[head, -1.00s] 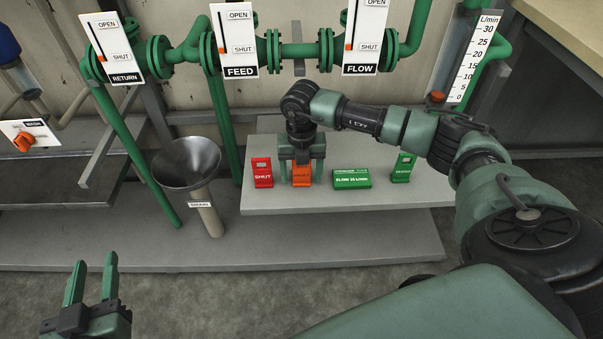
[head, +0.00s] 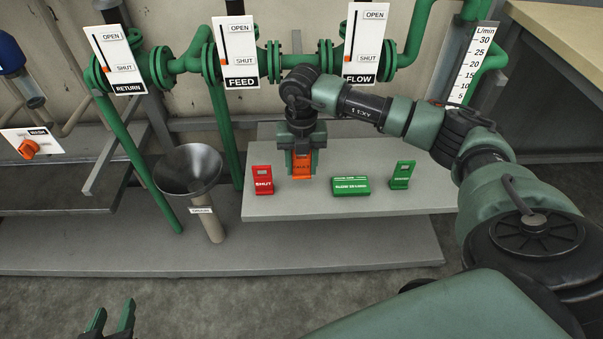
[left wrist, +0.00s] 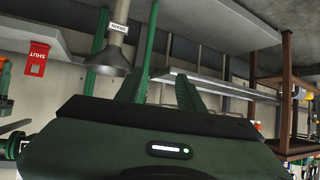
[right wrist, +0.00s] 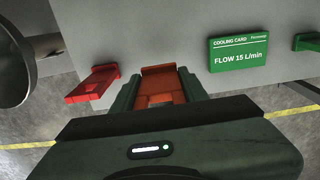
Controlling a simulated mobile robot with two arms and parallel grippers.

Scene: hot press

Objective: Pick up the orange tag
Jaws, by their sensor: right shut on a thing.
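The orange tag (head: 301,167) is between the fingers of my right gripper (head: 301,158), which is shut on it. It appears a little above the grey shelf, level with or just behind the row of other tags. In the right wrist view the orange tag (right wrist: 162,84) sits between the two green fingers (right wrist: 160,95), its lower part hidden by the gripper body. My left gripper (head: 110,318) is open and empty at the lower left of the head view, away from the shelf. Its spread fingers (left wrist: 157,92) also show in the left wrist view.
On the shelf (head: 400,203) stand a red SHUT tag (head: 262,180) to the left, a green cooling card (head: 364,187) and another green tag (head: 402,174) to the right. A funnel (head: 188,170) stands left. Green pipes with label panels (head: 235,50) are behind.

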